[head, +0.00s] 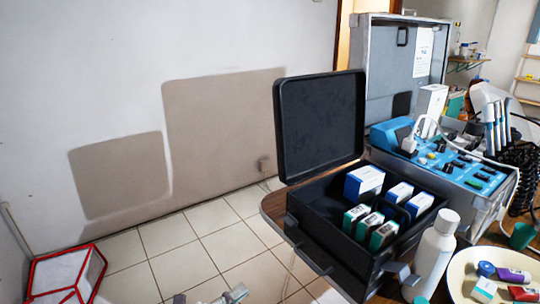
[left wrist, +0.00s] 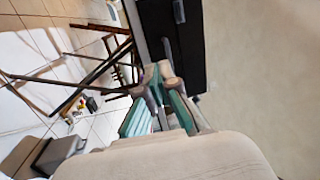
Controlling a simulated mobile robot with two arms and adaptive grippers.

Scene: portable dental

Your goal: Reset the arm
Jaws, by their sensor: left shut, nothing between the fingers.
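My left gripper (head: 232,296) shows only in part at the bottom edge of the head view, low in front of the tiled floor. It is left of the black case and apart from it. In the left wrist view my left gripper (left wrist: 160,76) has its fingers together with nothing between them. Most of the left arm is hidden below the head view. My right gripper is not in view.
An open black case (head: 329,261) holding small boxes stands on a wooden table. A white bottle (head: 434,254) and a plate (head: 459,276) of small items are at right. A blue device (head: 460,155) sits behind. A red-framed bin (head: 67,274) stands lower left. The tiled floor between is clear.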

